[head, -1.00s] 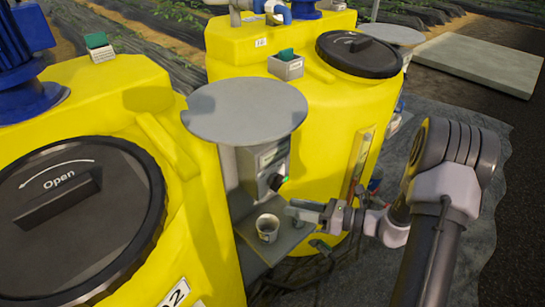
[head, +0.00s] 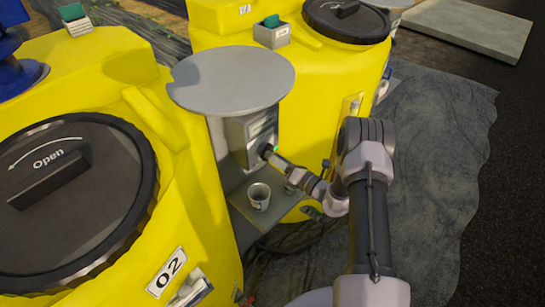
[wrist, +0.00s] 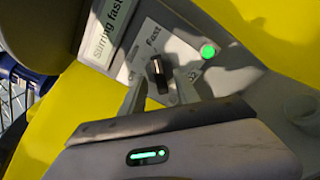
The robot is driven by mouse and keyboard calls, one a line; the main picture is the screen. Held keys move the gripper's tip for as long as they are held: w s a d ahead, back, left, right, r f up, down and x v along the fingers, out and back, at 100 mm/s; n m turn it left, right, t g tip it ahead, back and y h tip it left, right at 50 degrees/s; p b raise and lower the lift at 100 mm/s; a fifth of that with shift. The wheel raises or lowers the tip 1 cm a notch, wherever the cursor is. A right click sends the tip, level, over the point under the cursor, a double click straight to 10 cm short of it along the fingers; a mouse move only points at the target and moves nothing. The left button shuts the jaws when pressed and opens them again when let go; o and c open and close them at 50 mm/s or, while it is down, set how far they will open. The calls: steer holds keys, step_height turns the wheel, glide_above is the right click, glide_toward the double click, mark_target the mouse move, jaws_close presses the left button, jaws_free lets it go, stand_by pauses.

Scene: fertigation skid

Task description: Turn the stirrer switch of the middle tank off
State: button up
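The stirrer switch is a black knob (wrist: 157,78) on a pale plate in the wrist view. Its handle points toward the "Fast" mark; "Off" is printed to its left. A display above reads "Stirring fast", and a green lamp (wrist: 208,51) is lit. My gripper (wrist: 160,90) is open, with one finger on each side of the knob; I cannot tell if they touch it. In the head view my gripper (head: 270,153) reaches the front of the grey control box (head: 240,142), hiding the knob. The box stands between two yellow tanks, under a round grey cover.
The round grey cover (head: 232,78) overhangs the box. A small cup (head: 259,195) stands on the shelf (head: 245,215) below my gripper. Yellow tank 02 (head: 205,225) is at the left, another yellow tank (head: 310,85) behind. Grey ground sheet (head: 430,170) lies open at the right.

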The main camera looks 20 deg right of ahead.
steer(key=shift+x, duration=0.8)
jaws_close()
steer(key=shift+f+n+b, duration=0.1)
steer(key=shift+n+b, duration=7.9)
steer(key=shift+n, duration=0.9)
